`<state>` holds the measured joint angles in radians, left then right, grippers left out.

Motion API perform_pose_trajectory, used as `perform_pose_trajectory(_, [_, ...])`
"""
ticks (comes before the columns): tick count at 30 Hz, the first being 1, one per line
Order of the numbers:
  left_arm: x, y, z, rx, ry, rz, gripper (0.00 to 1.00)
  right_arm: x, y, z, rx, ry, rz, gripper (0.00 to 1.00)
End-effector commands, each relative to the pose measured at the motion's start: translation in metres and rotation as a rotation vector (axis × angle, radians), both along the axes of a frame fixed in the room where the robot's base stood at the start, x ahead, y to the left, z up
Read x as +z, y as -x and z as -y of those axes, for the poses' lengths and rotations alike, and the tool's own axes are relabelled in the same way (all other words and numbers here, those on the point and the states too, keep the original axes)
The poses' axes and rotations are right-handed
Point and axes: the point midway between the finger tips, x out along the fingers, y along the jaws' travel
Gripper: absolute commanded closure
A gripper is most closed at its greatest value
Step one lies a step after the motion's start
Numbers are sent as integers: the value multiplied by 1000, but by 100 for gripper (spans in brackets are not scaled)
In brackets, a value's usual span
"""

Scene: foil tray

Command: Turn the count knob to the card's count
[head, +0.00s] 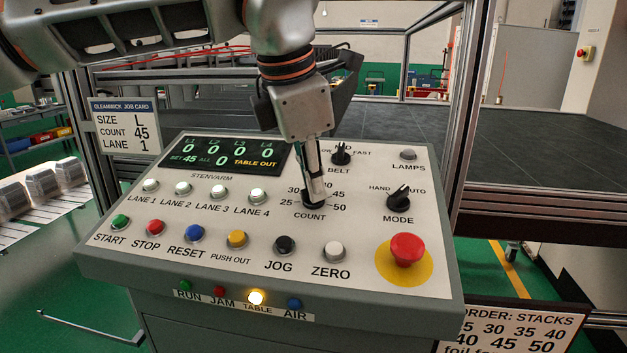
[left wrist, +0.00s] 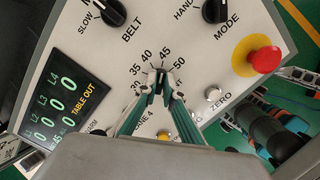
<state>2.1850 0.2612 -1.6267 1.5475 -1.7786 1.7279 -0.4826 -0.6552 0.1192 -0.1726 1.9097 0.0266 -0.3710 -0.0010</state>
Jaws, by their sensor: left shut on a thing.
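The count knob (head: 313,199) sits on the sloped panel among printed numbers from 25 to 50. My left gripper (head: 316,190) reaches down from above and is shut on it; the fingertips (left wrist: 155,80) also meet at the knob in the left wrist view. The fingers hide the knob's pointer. The job card (head: 125,127) at the left reads size L, count 45, lane 1. The display (head: 225,157) reads SET 45, ALL 0 and TABLE OUT.
The belt knob (head: 341,153) is close behind the count knob and the mode knob (head: 399,198) is to its right. A red stop button (head: 407,249) stands up at the front right. Lane and push buttons lie left and in front. The table lamp (head: 256,297) glows yellow.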

Motion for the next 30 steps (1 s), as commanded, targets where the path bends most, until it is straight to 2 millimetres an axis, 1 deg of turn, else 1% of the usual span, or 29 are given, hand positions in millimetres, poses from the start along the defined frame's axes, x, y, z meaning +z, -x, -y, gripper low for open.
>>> perform_pose_trajectory(2, [2, -1, 0, 0, 3, 4, 100, 0, 0, 1, 3, 3, 0, 100])
perform_pose_trajectory(3, [2, -1, 0, 0, 3, 4, 87, 0, 0, 1, 4, 4, 1, 100])
perform_pose_trajectory(4, [2, -1, 0, 0, 3, 4, 79, 0, 0, 2, 5, 5, 1, 100])
perform_pose_trajectory(5, [2, -1, 0, 1, 2, 4, 75, 0, 0, 2, 5, 5, 1, 100])
perform_pose_trajectory(14, [1, 0, 0, 1, 1, 2, 75, 0, 0, 1, 0, 2, -1, 100])
perform_pose_trajectory(17, [4, 1, -1, 2, 1, 2, 75, 0, 0, 0, -2, -1, -1, 100])
perform_pose_trajectory(20, [15, 4, -2, 3, 2, 4, 75, 0, 0, 0, -2, 0, -1, 100])
perform_pose_trajectory(22, [25, 7, -4, 1, 2, 5, 75, 0, 0, 0, -1, 1, -1, 100])
perform_pose_trajectory(30, [77, 25, -13, 3, 3, 5, 75, 0, 0, 1, 0, 1, 0, 100])
